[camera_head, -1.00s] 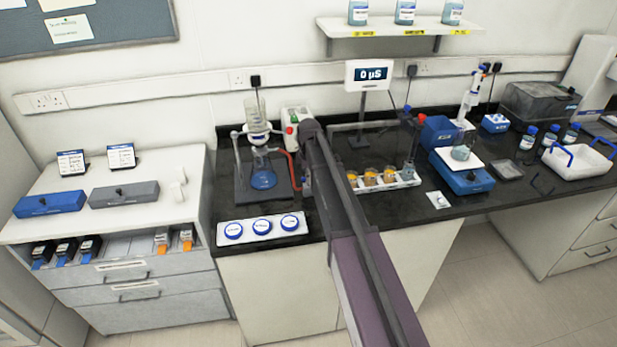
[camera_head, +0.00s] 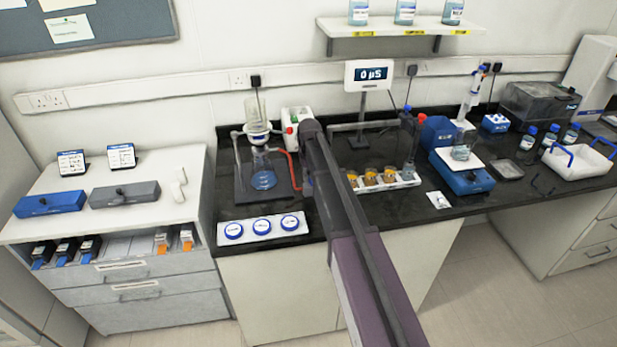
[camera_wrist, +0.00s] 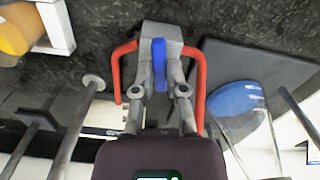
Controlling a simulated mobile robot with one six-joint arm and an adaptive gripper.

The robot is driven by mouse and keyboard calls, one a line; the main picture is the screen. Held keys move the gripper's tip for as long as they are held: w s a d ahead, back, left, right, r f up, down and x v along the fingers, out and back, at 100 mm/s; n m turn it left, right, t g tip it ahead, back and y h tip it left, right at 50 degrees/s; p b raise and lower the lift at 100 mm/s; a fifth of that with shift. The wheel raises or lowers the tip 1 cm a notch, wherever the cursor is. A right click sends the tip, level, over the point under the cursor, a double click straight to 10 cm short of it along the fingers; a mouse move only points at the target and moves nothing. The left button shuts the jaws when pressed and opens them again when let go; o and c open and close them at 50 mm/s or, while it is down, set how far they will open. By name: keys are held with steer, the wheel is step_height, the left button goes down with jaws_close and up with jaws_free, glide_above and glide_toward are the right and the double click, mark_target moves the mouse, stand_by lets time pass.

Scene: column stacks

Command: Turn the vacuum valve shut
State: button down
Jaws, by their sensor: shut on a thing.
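The vacuum valve shows in the wrist view as a grey body (camera_wrist: 161,31) with a blue handle (camera_wrist: 159,64). Red hose (camera_wrist: 201,87) leaves it on both sides and bends back. My gripper (camera_wrist: 160,82) is shut on the blue handle, with one finger on each side. The handle's long side runs up and down the picture, across the line between the hose ends. In the head view my arm hides the valve and most of the gripper; red hose (camera_head: 291,165) shows to the left.
A filter flask with blue liquid (camera_head: 263,178) stands close to the left of my arm. A rack (camera_head: 407,181) of orange-filled vials is close to the right. A white tray (camera_head: 263,240) with round blue-rimmed items lies at the bench's front edge.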

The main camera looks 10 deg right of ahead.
steer(key=shift+m, duration=1.3)
steer(key=shift+s, duration=0.1)
steer(key=c, duration=0.7)
jaws_free()
steer(key=shift+n, duration=0.3)
